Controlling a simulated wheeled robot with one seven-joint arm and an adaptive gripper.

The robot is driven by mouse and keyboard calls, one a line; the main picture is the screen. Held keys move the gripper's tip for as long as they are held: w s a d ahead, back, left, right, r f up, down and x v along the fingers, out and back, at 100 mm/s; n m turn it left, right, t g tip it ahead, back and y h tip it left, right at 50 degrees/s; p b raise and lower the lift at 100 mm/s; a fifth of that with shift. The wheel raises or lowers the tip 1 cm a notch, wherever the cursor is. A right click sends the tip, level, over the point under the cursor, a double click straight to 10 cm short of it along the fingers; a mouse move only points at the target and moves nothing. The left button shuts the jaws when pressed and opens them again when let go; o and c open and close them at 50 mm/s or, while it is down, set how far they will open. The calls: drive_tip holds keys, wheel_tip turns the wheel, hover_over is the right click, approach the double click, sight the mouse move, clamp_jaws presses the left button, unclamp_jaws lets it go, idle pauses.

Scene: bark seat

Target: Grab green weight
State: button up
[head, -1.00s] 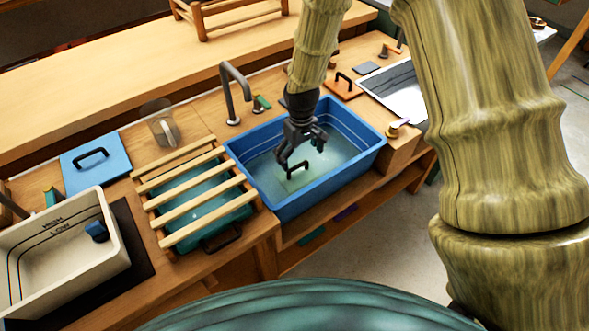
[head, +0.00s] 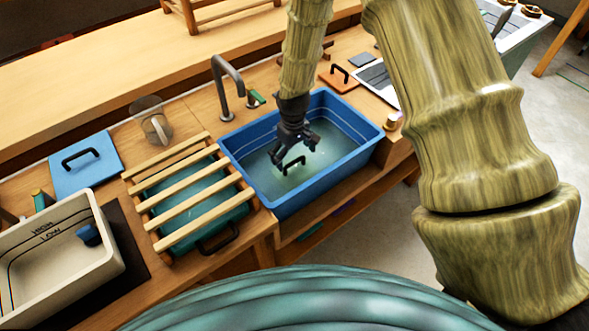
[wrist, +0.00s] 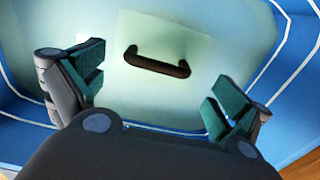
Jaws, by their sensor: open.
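The green weight (head: 291,173) is a pale green square slab with a dark arched handle, lying under water in the blue basin. In the wrist view the green weight (wrist: 158,95) fills the middle, its handle running across the upper centre. My gripper (head: 295,153) points down into the basin, just above the handle. In the wrist view my gripper (wrist: 160,100) is open, with its two green-padded fingers apart on either side of the slab's lower part. The handle lies beyond the fingertips in that picture, and nothing is between the pads.
The basin's blue walls (head: 374,146) surround my gripper. A slatted wooden rack (head: 178,209) over a teal tray stands to the left, beside a cream tub (head: 70,272). A faucet (head: 226,84) and a glass jug (head: 152,120) stand behind. An orange lidded block (head: 338,79) lies behind right.

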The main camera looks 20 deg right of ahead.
sight(295, 163)
drive_tip(key=shift+d+f+p, duration=0.15)
drive_tip(key=shift+f+p, duration=0.25)
drive_tip(key=shift+f, duration=1.85)
drive_tip(key=c, duration=1.5)
drive_tip(key=shift+r, duration=0.1)
